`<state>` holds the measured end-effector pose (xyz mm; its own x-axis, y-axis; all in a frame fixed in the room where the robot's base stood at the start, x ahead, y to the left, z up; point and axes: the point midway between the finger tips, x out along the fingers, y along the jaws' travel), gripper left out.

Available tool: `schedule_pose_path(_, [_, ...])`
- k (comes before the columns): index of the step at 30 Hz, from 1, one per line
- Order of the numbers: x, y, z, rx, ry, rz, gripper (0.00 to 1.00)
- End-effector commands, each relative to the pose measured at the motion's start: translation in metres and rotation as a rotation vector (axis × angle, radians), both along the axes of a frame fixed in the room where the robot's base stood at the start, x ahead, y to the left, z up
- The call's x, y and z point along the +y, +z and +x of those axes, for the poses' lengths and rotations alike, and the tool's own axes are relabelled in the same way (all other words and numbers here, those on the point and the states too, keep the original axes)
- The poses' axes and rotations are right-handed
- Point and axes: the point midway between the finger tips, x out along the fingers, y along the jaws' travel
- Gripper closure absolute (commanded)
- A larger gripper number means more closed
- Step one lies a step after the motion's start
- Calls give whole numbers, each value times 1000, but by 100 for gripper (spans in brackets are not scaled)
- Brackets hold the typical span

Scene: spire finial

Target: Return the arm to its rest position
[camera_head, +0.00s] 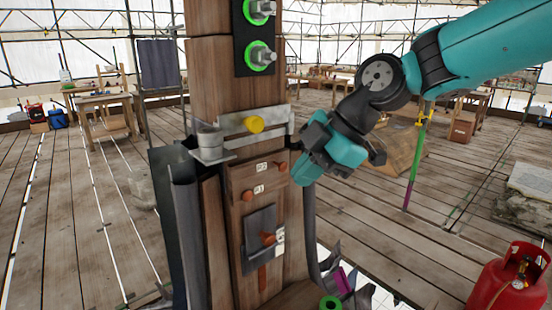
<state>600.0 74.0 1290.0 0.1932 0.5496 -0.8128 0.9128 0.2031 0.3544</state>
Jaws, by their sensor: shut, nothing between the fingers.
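My arm reaches in from the upper right, in teal and black. My gripper (300,165) is at its end, beside the right edge of the wooden post (225,95), about level with the numbered pegs. The jaws are shut and hold nothing. The fingertips are small here and partly hidden by the teal wrist, so whether they touch the post cannot be told.
The post carries green-ringed bolts (260,55), a metal bracket with a yellow knob (254,124), a grey cup (209,142) and orange pegs (268,238). A red gas cylinder (505,280) stands at lower right. Open plank floor (420,235) lies right of the post.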

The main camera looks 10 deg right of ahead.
Motion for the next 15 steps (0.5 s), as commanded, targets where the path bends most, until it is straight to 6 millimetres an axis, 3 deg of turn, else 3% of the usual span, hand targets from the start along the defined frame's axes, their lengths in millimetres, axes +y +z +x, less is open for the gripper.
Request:
schedule_pose_path(9, [-10,-42,-132,518,-661,-26,100])
schedule_pose_path(15, [-25,-67,-187,712,-1006,-58,100])
